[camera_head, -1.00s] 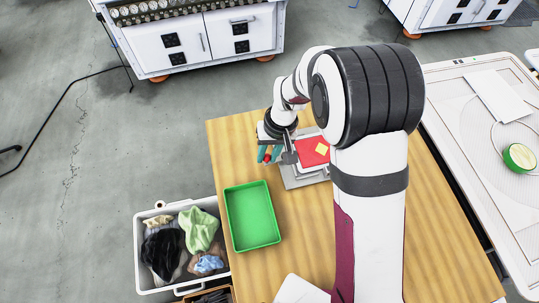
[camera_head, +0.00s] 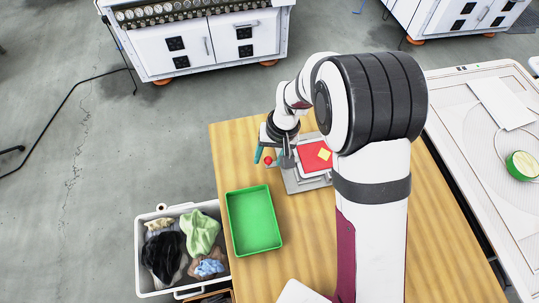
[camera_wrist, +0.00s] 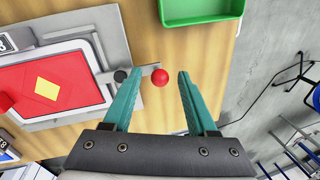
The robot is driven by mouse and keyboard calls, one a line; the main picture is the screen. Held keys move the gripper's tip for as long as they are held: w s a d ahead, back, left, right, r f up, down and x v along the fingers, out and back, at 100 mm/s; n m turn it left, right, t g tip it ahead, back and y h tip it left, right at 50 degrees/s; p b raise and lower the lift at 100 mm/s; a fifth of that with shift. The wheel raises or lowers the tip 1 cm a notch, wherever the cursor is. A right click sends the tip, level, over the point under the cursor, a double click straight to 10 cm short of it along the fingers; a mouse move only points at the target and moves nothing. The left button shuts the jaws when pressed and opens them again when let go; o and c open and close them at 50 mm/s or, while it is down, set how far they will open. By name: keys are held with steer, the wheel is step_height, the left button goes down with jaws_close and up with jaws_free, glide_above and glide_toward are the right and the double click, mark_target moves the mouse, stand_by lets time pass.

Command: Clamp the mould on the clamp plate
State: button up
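The mould (camera_head: 313,153) is a red block with a yellow square on top, lying in a pale frame on the grey clamp plate (camera_head: 292,182). In the wrist view, the mould (camera_wrist: 75,80) is at the left and the clamp plate (camera_wrist: 113,40) borders it. A red ball knob (camera_wrist: 160,77) is on a short grey lever at the plate's edge, beside a black round tip (camera_wrist: 121,75). My gripper (camera_wrist: 159,74) is open, its teal fingers on either side of the knob with gaps. In the head view my gripper (camera_head: 264,158) is at the plate's left side, partly hidden by my arm.
A green tray (camera_head: 229,228) stands on the wooden table (camera_head: 222,150) at the front left. A grey bin (camera_head: 143,232) of cloths is beside the table. A white bench (camera_head: 480,160) with a green roll (camera_head: 521,165) is at the right.

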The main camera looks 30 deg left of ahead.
step_height(320, 180, up, 16)
steer(key=w+d, duration=0.1)
steer(key=d, duration=0.1)
steer(key=shift+w+d+f, duration=0.25)
steer(key=shift+w+d, duration=0.05)
steer(key=s+d+r+m, duration=0.2)
steer(key=s+d+m, duration=0.25)
steer(key=d, duration=0.55)
steer(key=s+d+r+m, duration=0.3)
steer(key=s+d+m, duration=0.15)
steer(key=d, duration=0.45)
steer(key=s+d+f+m+t, duration=0.1)
steer(key=s+d+f+m, duration=0.1)
steer(key=s+d, duration=0.3)
steer(key=s+m, duration=0.1)
steer(key=s, duration=0.2)
steer(key=shift+f, duration=0.4)
